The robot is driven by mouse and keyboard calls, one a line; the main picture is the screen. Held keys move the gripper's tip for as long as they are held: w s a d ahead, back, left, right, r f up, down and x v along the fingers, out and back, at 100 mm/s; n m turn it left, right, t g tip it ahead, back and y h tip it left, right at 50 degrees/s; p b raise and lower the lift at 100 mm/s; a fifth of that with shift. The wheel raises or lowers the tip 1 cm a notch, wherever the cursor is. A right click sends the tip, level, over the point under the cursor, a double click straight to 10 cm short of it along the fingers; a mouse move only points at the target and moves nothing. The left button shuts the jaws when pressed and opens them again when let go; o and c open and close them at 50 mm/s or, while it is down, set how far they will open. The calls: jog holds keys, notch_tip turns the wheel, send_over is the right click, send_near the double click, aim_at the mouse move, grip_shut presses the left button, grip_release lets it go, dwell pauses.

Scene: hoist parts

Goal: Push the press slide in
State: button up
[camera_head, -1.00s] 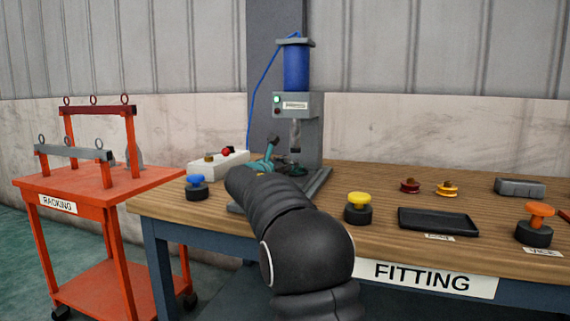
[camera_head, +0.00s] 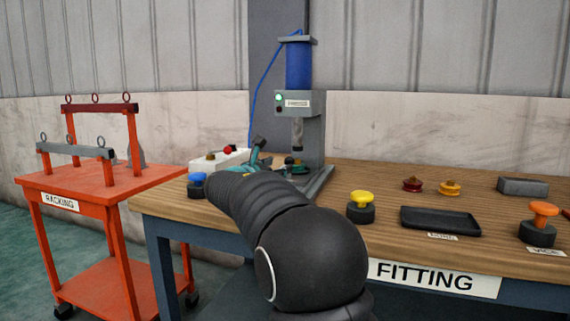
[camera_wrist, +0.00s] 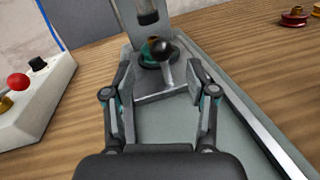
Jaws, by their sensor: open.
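The press stands at the back of the bench, with a blue cylinder (camera_head: 298,66) over a grey head (camera_head: 299,103). In the head view my arm hides most of the gripper and the slide.
A white control box (camera_wrist: 36,100) with a red button stands left of the press. A blue knob (camera_head: 197,180) and a yellow knob (camera_head: 361,201) stand on the bench (camera_head: 400,180). A black tray (camera_head: 440,221) lies to the right. An orange cart (camera_head: 90,184) stands at the left.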

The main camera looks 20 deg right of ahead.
jog(key=v, duration=0.5)
dwell(0.4)
